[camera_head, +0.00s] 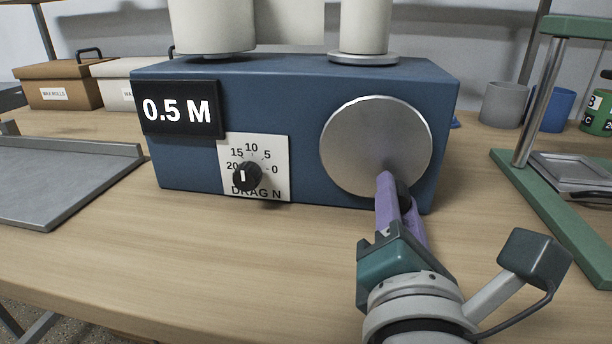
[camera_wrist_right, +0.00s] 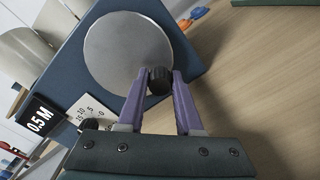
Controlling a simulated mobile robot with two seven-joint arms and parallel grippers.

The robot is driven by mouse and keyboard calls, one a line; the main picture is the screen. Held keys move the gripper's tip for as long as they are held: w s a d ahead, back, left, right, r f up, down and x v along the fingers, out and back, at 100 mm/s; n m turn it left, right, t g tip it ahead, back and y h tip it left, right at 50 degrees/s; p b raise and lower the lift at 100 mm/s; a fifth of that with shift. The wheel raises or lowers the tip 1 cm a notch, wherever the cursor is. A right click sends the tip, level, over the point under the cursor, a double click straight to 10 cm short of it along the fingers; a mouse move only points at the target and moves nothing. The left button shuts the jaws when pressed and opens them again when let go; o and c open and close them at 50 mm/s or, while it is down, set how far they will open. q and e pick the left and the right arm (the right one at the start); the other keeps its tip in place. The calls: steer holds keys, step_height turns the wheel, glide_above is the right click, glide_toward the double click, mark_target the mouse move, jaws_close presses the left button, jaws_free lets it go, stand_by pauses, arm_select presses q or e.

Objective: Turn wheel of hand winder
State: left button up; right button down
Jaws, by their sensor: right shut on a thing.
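The hand winder (camera_head: 300,95) is a blue box on the wooden table in the head view. Its round silver wheel (camera_head: 375,140) is on the front face at the right, and the wheel also shows in the right wrist view (camera_wrist_right: 120,50). My right gripper (camera_head: 393,190) is shut on the wheel's black knob (camera_wrist_right: 159,80), which sits at the wheel's lower edge. The knob is partly hidden by the purple fingers in the head view. A sign on the box reads 0.5 M (camera_head: 180,110). My left gripper is not in view.
A black drag dial (camera_head: 247,177) is on the winder's front. White rolls (camera_head: 214,25) stand on top. A grey tray (camera_head: 60,190) lies at left, with boxes (camera_head: 58,85) behind. A green frame (camera_head: 560,200) stands close at right. The table before the winder is clear.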

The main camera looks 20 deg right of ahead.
stand_by(0.4)
steer(key=c, duration=0.6)
jaws_free()
steer(key=shift+a, duration=0.1)
steer(key=v, duration=0.8)
steer(key=shift+s+a+f, duration=0.1)
steer(key=shift+s+a, duration=0.1)
steer(key=shift+s, duration=0.05)
steer(key=shift+s+a, duration=0.3)
steer(key=shift+s, duration=0.25)
